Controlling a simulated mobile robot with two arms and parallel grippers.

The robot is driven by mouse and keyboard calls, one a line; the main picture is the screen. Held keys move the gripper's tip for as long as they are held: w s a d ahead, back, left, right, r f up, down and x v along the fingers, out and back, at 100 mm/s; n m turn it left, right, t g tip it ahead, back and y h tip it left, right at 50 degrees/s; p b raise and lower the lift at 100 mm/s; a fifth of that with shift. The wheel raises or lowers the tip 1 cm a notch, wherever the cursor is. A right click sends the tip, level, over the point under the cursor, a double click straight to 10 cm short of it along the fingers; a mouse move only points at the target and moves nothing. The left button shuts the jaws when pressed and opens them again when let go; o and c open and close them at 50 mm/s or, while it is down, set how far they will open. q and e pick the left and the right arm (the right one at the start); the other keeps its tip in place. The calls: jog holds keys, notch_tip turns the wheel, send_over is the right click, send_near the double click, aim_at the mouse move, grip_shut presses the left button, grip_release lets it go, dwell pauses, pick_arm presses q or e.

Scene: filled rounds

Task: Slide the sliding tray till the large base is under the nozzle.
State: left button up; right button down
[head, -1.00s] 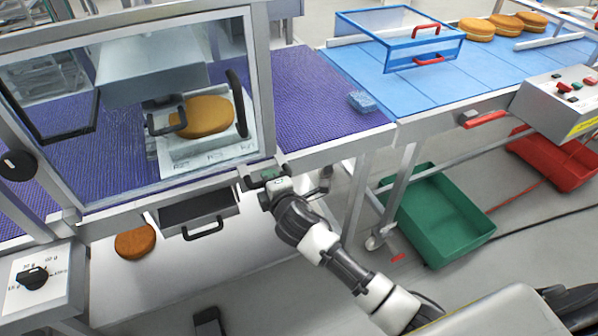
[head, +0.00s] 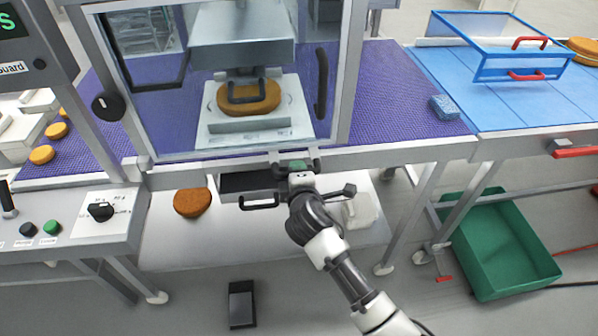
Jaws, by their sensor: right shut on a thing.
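The large base (head: 262,106), a round golden-brown cake, lies on the white sliding tray (head: 220,133) behind the clear guard. The nozzle (head: 241,72) hangs below a grey block, right above the base; the base looks roughly centred under it. My left gripper is not in view.
A small black drawer (head: 245,182) hangs left of my right gripper. A brown cake (head: 192,202) lies on the lower shelf (head: 165,245). A blue sponge (head: 446,108) lies on the purple belt (head: 400,85). A green crate (head: 490,245) stands on the floor at the right.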

jog(key=c, duration=1.1)
grip_release()
jog(key=shift+o, duration=0.2)
jog(key=shift+s, duration=0.1)
jog(key=a+v, duration=0.1)
jog(key=v, duration=0.9)
jog(key=shift+s+d, duration=0.3)
jog(key=shift+d, duration=0.2)
